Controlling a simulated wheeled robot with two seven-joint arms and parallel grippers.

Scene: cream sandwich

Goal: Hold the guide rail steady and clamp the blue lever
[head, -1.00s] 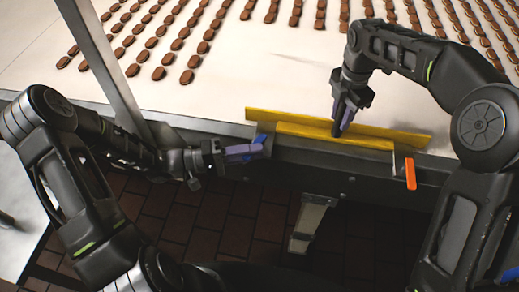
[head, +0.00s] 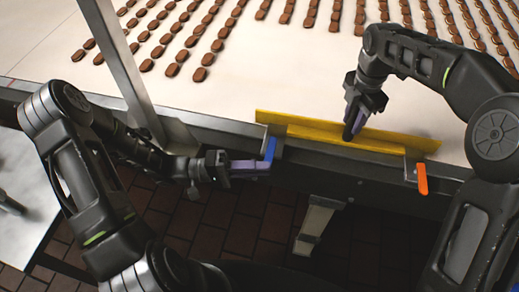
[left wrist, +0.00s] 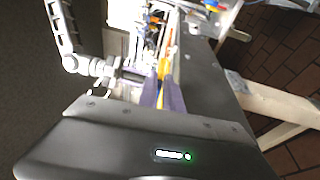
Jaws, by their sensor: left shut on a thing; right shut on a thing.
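The yellow guide rail (head: 390,143) lies along the near edge of the belt. My right gripper (head: 348,136) points down and is shut on the rail near its middle. The blue lever (head: 269,147) stands out at the rail's left end, on the belt's side frame. My left gripper (head: 264,167) reaches in from the left and is shut on the lower part of the blue lever. In the left wrist view my purple left fingers (left wrist: 161,96) are close together; the lever between them is hard to make out there.
An orange lever (head: 422,178) hangs at the rail's right end. The pale belt (head: 290,80) carries rows of brown cream sandwiches (head: 199,74). A metal post (head: 120,60) rises close to my left arm. A grey table (head: 25,200) stands at left, above a brick-tiled floor.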

